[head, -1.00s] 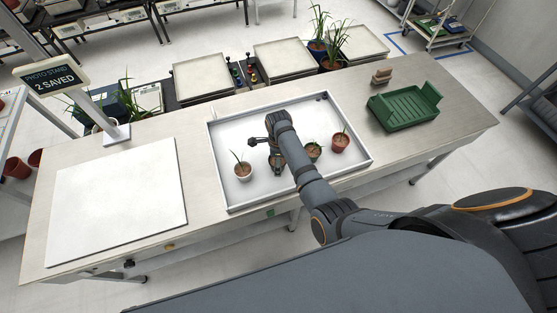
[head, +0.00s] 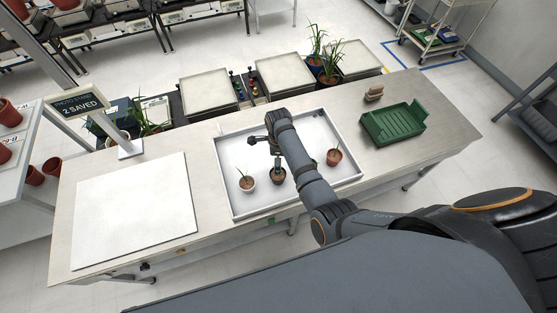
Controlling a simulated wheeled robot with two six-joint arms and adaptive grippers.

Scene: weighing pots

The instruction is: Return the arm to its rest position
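My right arm reaches in from the lower right over the white-rimmed tray (head: 232,207) on the bench. Its gripper (head: 262,142) is above the tray's left half, small and dark. Its fingers are too unclear to tell whether they are open or shut. Below it a dark brown pot (head: 278,175) stands in the tray; I cannot tell whether the gripper touches it. A red-brown pot (head: 333,158) stands to the right of my arm. Another pot is mostly hidden by the arm. My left gripper is out of view.
A green crate (head: 393,124) and a small brown item (head: 373,93) are at the bench's right. A white board (head: 135,212) covers the left, under a photo stand sign (head: 78,104) reading "2 SAVED". Shallow trays and potted plants stand behind the bench.

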